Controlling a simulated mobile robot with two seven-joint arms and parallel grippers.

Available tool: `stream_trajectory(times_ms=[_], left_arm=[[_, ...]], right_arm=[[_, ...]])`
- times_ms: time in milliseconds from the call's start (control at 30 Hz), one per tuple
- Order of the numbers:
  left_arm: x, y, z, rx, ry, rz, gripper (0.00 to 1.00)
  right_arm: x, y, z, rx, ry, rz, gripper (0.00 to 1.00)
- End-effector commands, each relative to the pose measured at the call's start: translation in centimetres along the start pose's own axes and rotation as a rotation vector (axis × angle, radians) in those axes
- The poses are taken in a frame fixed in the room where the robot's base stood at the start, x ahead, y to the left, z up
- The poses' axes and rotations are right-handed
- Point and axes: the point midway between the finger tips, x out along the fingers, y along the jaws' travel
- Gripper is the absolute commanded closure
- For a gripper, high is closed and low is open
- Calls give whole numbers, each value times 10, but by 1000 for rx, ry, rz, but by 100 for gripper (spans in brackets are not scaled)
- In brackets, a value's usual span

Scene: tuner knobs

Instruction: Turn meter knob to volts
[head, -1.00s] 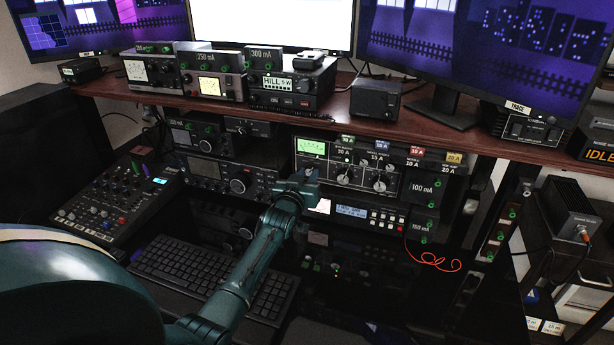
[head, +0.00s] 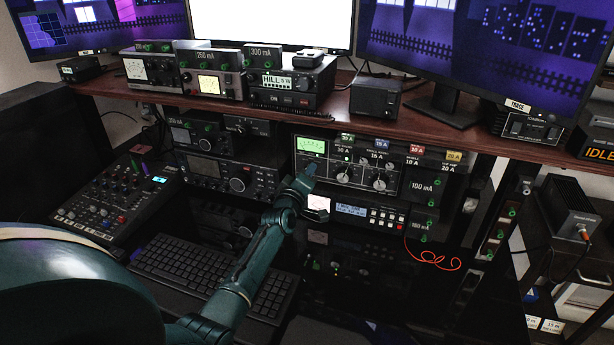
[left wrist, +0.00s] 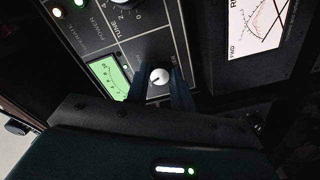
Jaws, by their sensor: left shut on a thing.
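The tuner's front panel carries a lit green meter (head: 312,147), which also shows in the left wrist view (left wrist: 110,75). A small light-coloured knob (left wrist: 160,77) sits beside the green meter in the left wrist view. My left gripper (left wrist: 160,88) has one finger on each side of this knob and is shut on it. In the head view, my left gripper (head: 308,171) is at the panel just below the green meter and hides the small knob. The lettering around the knob is too small and covered to read. My right gripper is not in view.
Two large knobs (head: 379,181) are on the tuner panel right of my gripper. A radio with a blue display (head: 352,211) and a white meter (head: 318,203) is just below. The shelf edge (head: 270,116) runs above the tuner. A keyboard (head: 210,285) lies below my arm.

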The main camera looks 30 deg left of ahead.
Motion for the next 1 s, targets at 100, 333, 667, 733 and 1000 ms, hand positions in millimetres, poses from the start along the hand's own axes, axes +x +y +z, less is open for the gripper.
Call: stream_trajectory(times_ms=[100,333,667,733,1000], left_arm=[[0,-1,1,-102,-1,-1,99],[0,-1,1,-256,-1,-2,99],[0,0,1,-368,-2,-2,99],[0,0,1,-377,-2,-2,99],[0,0,1,-387,-2,-2,99]], right_arm=[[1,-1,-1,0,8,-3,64],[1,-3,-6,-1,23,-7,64],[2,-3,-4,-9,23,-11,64],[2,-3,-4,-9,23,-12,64],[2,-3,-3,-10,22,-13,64]])
